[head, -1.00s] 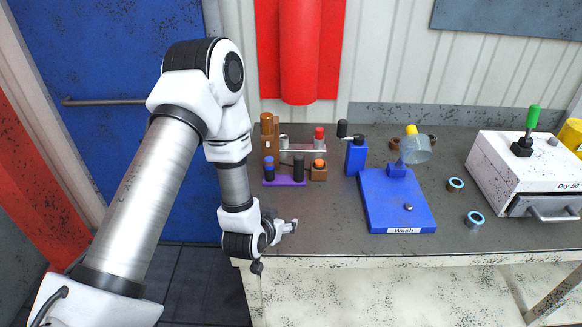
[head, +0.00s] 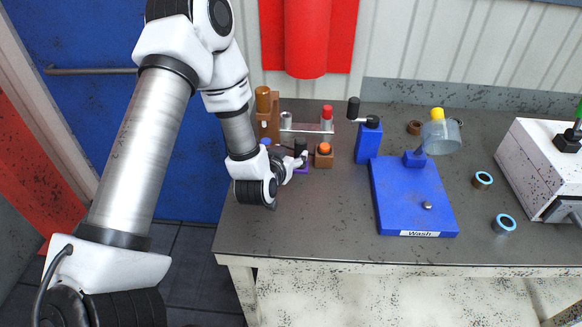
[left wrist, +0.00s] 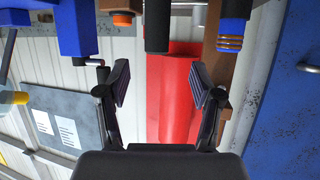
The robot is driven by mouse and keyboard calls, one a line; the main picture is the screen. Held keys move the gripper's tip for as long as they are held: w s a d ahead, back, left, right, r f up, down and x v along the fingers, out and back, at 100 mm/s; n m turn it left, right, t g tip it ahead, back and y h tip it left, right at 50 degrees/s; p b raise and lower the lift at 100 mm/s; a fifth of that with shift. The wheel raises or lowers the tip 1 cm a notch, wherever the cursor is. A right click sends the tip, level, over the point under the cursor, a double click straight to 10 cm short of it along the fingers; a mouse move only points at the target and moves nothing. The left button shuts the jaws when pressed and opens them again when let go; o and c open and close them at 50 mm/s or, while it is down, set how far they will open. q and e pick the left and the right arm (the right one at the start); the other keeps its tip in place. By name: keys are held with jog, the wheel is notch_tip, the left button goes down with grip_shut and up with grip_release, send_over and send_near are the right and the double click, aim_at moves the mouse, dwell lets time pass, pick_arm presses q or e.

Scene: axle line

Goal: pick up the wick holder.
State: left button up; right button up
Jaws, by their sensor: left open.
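No part is labelled wick holder, so I cannot tell for sure which one it is. A black upright cylinder (head: 300,146) and a blue-topped piece (head: 265,142) stand at the small purple rack (head: 302,171), mostly hidden by my arm. In the left wrist view, the black cylinder (left wrist: 158,25) hangs inverted beyond the fingers, and the blue piece with orange rings (left wrist: 231,35) is to its right. My left gripper (head: 303,158) is at the rack's near side. In the left wrist view the gripper (left wrist: 160,75) is open and empty, roughly in line with the black cylinder. My right gripper is not in view.
A brown block with an orange top (head: 324,160) sits close right of the gripper. Behind are a brown post (head: 264,103) and a red-capped piece (head: 327,115). Right are a blue post (head: 368,143) and blue wash plate (head: 405,195). The front bench (head: 310,225) is clear.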

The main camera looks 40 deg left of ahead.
aim_at(299, 147)
pick_arm(q)
jog(key=w+f, duration=0.1)
jog(key=w+a+f, duration=0.1)
jog(key=w, duration=0.1)
jog(key=shift+f+p, duration=0.25)
jog(key=shift+p, duration=0.05)
jog(key=w+p, duration=0.2)
jog(key=w, duration=0.1)
jog(key=shift+w+a, duration=0.15)
jog(key=shift+w+a+f, duration=0.3)
jog(key=shift+w+f, duration=0.45)
jog(key=shift+w, duration=0.15)
jog(key=shift+w+f, duration=0.15)
jog(key=c, duration=1)
jog(key=shift+s, duration=0.2)
grip_shut()
jog(key=shift+w, duration=0.1)
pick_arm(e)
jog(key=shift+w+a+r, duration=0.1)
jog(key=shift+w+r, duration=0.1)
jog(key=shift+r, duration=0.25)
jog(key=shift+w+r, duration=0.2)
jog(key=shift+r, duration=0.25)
